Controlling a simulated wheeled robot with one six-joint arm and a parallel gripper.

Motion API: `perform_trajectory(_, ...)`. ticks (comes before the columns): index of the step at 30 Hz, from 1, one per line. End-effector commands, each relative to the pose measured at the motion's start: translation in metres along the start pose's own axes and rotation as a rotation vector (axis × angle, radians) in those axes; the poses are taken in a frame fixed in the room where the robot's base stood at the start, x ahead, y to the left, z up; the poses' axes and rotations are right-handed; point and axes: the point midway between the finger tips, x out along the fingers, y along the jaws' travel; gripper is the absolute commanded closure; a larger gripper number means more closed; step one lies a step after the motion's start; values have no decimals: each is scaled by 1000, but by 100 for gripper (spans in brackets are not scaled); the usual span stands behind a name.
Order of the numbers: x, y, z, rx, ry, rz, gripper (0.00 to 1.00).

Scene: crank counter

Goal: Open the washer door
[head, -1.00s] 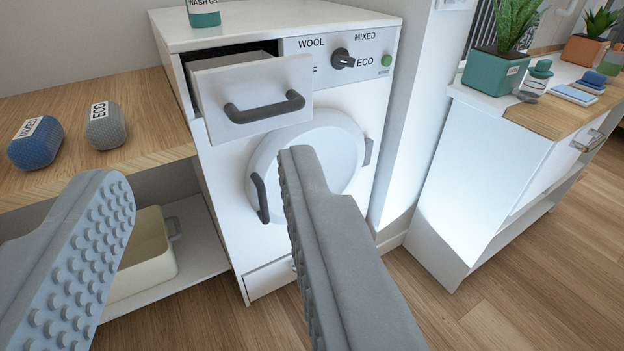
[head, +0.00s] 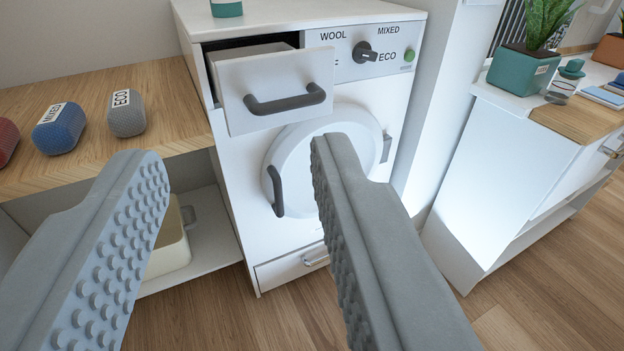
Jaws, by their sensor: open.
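The white washer (head: 232,185) stands ahead with its round door (head: 345,135) closed. The door's dark curved handle (head: 277,191) is on the door's left side, and a grey hinge (head: 386,147) is on its right. My gripper (head: 235,165) is open and empty. Its right finger covers part of the door, and its left finger is in front of the shelf. The handle shows between the two fingers, nearer the right one. The fingers look well in front of the washer, apart from the handle.
The detergent drawer (head: 240,100) is pulled out above the door. A lower drawer (head: 285,268) is at the washer's bottom. Red (head: 6,140), blue (head: 58,130) and grey (head: 127,114) bundles lie on the wooden counter (head: 180,110). A cream bin (head: 172,250) stands below. A white cabinet (head: 500,170) is at right.

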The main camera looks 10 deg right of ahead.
Motion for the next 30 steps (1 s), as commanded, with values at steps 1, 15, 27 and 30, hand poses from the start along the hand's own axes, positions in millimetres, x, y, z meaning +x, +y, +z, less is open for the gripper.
perform_trajectory(1, 10, 1, 4, -2, -4, 2, 59)
perform_trajectory(15, 135, 10, 63, -39, 4, 14, 59)
perform_trajectory(27, 225, 16, 140, -62, 13, 0, 59)
perform_trajectory(30, 244, 18, 163, -65, 15, -7, 59)
